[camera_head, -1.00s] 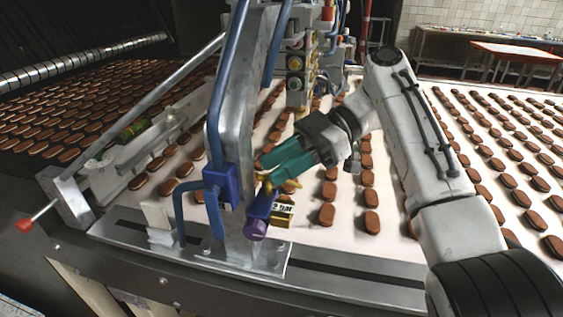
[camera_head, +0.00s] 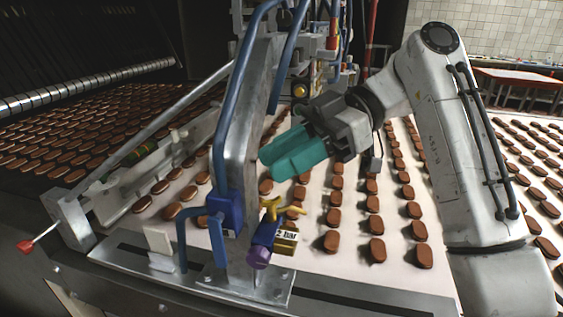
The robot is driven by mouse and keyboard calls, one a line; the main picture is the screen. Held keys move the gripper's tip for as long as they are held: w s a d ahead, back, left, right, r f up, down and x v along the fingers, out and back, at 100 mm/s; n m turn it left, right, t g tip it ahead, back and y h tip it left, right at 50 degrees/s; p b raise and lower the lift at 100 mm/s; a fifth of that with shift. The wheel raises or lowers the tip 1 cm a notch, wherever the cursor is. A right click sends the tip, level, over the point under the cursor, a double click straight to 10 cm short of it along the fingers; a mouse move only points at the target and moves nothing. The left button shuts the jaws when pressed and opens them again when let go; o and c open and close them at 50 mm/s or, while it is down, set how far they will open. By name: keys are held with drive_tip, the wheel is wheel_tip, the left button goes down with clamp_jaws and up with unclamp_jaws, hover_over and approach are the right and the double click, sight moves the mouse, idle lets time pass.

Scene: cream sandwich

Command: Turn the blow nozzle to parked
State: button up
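A blue piece with a purple end (camera_head: 262,243) sits low on the grey metal post (camera_head: 240,150); it may be the blow nozzle, but I cannot tell for sure. A yellow winged handle (camera_head: 283,209) sits at its upper end. A small brass-coloured block with a white "2 bar" label (camera_head: 285,241) is beside it. My gripper (camera_head: 268,164) has teal fingers pointing left towards the post. It is above the yellow handle and apart from it. The fingers lie close together in this view, and any gap is hidden. Nothing shows held between them.
Blue pipes (camera_head: 219,120) run up the post, with a blue block (camera_head: 226,208) near its foot. A slanted rail with a red-tipped rod (camera_head: 27,247) is at left. Rows of brown biscuits (camera_head: 376,250) lie on the pale belt. A red table (camera_head: 520,78) stands far back.

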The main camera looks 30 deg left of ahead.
drive_tip(key=s+d+r+b, duration=0.1)
drive_tip(key=s+d+r, duration=0.3)
drive_tip(key=s, duration=0.4)
drive_tip(key=shift+s+r, duration=0.15)
